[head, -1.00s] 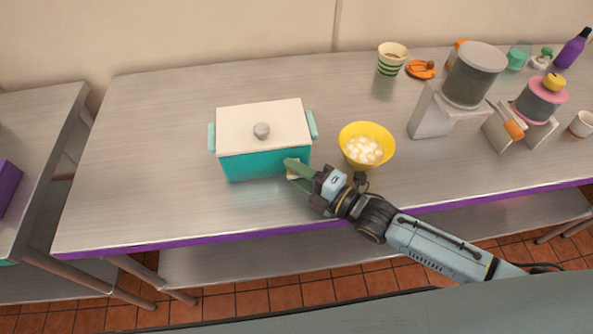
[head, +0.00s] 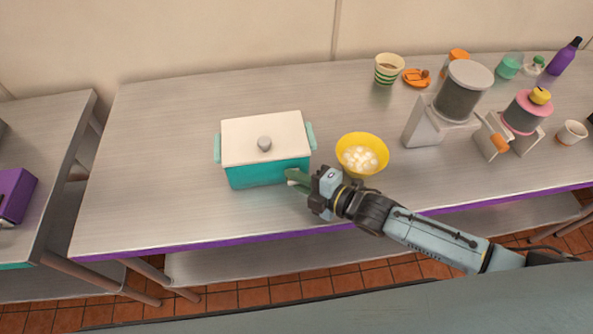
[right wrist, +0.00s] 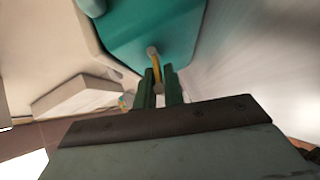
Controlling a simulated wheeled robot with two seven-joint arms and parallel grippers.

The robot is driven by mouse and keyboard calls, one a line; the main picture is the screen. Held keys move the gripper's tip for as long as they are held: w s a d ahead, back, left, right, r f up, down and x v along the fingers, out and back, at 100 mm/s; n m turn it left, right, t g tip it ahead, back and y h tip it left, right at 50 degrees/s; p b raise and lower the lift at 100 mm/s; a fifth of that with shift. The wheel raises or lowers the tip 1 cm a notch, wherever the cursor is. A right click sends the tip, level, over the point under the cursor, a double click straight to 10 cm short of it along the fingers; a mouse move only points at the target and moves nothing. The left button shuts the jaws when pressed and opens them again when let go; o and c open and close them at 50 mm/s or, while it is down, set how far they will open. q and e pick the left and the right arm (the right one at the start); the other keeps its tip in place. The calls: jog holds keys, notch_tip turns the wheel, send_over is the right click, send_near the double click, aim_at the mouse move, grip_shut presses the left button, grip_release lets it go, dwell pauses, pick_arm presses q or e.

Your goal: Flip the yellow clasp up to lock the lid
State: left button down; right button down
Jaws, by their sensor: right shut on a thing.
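The teal box (head: 265,173) with its cream lid (head: 245,138) stands on the metal table. The lid lies on top and has a grey knob (head: 264,144). My right gripper (head: 290,175) is at the front of the box near its right corner. In the right wrist view the thin yellow clasp (right wrist: 155,66) rises from between the right gripper's fingers (right wrist: 158,88) and runs up along the teal wall (right wrist: 150,25). The fingers are shut on the clasp's end. In the head view the gripper hides the clasp. My left gripper is not in view.
A yellow bowl (head: 380,150) with white pieces stands close right of the box, just behind my right gripper. Two dispensers (head: 427,125) (head: 494,145), a striped cup (head: 389,70) and other items stand farther right. The table left of the box is clear.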

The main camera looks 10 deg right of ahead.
jog(key=shift+w+r+m+g+h+p, duration=0.25)
jog(key=shift+r+m+g+p, duration=0.35)
jog(key=shift+p, duration=0.6)
jog(key=shift+f, duration=0.15)
jog(key=shift+s, duration=0.1)
jog(key=c, duration=1.5)
grip_release()
jog(key=shift+f, duration=0.1)
